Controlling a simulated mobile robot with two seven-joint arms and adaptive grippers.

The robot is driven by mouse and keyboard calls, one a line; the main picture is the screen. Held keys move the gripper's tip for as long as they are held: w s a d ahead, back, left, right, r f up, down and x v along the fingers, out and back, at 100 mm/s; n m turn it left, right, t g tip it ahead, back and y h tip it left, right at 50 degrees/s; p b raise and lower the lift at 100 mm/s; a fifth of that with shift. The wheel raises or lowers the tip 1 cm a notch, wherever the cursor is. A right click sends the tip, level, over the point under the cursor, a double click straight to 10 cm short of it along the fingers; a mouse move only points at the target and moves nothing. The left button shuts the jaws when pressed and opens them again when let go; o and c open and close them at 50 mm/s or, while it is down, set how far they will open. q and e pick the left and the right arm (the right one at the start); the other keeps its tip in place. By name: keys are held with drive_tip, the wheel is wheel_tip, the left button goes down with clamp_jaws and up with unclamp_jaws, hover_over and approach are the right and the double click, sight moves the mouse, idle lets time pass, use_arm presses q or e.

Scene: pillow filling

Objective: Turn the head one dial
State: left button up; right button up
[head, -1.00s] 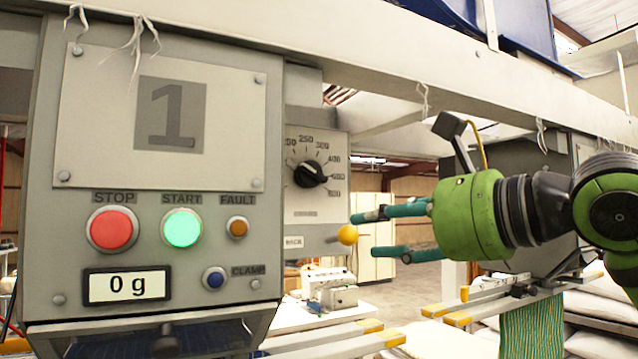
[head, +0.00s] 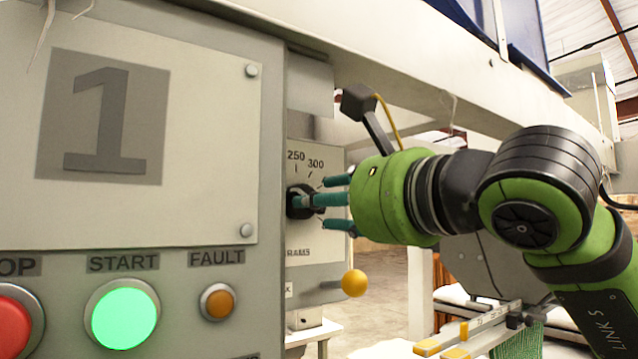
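The head one dial is a black round knob (head: 296,210) on a pale scale plate (head: 308,254) on the side of the grey head unit marked 1. The numbers 250 and 300 show above it. My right gripper (head: 334,203) comes in from the right with its teal fingers spread. One finger overlaps the knob in the picture; I cannot tell whether it touches. The other fingers stand apart, above and below. The knob's pointer and the rest of the scale are hidden behind the gripper. My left gripper is not in view.
A yellow ball-ended lever (head: 354,283) sticks out just below the gripper. The front panel has a red STOP button (head: 12,325), a lit green START button (head: 122,315) and an orange FAULT lamp (head: 217,301). A pale beam (head: 400,70) runs overhead.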

drive_tip(key=x, duration=0.2)
drive_tip(key=shift+w+a+f, duration=0.1)
drive_tip(key=shift+w+a, duration=0.05)
drive_tip(key=shift+w, duration=0.15)
drive_tip(key=shift+s, duration=0.1)
drive_tip(key=c, duration=0.3)
clamp_jaws()
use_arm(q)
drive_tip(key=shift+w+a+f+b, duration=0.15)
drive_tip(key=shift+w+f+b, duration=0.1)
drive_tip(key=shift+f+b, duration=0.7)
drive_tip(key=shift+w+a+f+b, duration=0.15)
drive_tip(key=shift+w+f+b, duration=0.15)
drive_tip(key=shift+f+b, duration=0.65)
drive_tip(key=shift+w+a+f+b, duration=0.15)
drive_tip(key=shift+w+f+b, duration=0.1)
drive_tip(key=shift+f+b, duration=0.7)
use_arm(e)
drive_tip(key=shift+m, duration=3)
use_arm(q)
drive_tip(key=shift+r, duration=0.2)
